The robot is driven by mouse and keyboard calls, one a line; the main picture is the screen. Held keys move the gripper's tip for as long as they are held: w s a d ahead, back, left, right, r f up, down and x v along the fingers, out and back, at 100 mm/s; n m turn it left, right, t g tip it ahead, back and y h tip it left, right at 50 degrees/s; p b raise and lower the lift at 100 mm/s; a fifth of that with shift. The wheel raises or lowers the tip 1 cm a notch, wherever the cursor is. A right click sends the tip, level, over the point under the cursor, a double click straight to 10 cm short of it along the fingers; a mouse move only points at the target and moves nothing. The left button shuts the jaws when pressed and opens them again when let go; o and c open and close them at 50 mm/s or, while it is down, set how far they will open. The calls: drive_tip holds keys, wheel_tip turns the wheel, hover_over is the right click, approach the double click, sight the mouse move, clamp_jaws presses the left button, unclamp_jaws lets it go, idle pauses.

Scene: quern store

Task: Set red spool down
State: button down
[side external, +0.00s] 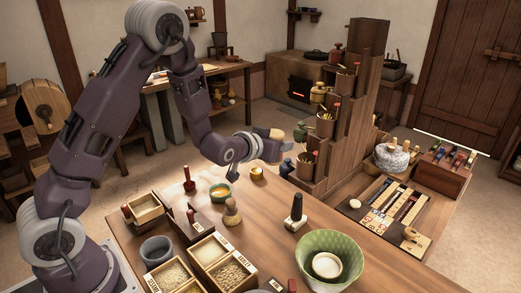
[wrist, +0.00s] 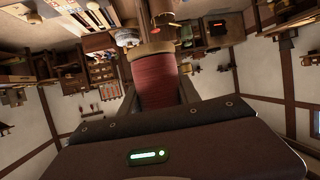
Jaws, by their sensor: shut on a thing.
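In the wrist view my gripper (wrist: 158,98) is shut on the red spool (wrist: 158,80), with one finger on each side of its red winding. The spool's tan rim shows at its far end. In the side external view my gripper (side external: 272,147) is held level above the table, left of the stepped wooden stand. I cannot clearly make out the spool there. The wooden table (side external: 270,240) lies below, with no contact visible between it and the spool.
The stepped wooden stand (side external: 345,110) holding several pots rises close to the right of my gripper. Below are a teal bowl (side external: 220,193), a small yellow pot (side external: 257,173), a wooden-handled tool (side external: 232,212), a black-handled tool (side external: 296,212) and a green bowl (side external: 330,245). Grain boxes (side external: 205,250) stand front left.

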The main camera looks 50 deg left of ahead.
drive_tip(key=shift+s+a+f+n+g+y, duration=0.15)
drive_tip(key=shift+s+f+n+g+y, duration=1.3)
drive_tip(key=shift+f, duration=2.7)
drive_tip(key=shift+s+a+f+n+g+y, duration=0.1)
drive_tip(key=shift+s+f+n+g+y, duration=0.8)
drive_tip(key=shift+f+n+y, duration=2.15)
drive_tip(key=shift+s+a+f+n+g+y, duration=0.3)
drive_tip(key=shift+s+f+n+g, duration=0.8)
drive_tip(key=shift+f, duration=4.1)
drive_tip(key=shift+w+d+f+m, duration=0.15)
drive_tip(key=shift+f+m, duration=0.15)
drive_tip(key=shift+f, duration=0.25)
drive_tip(key=c, duration=0.8)
unclamp_jaws()
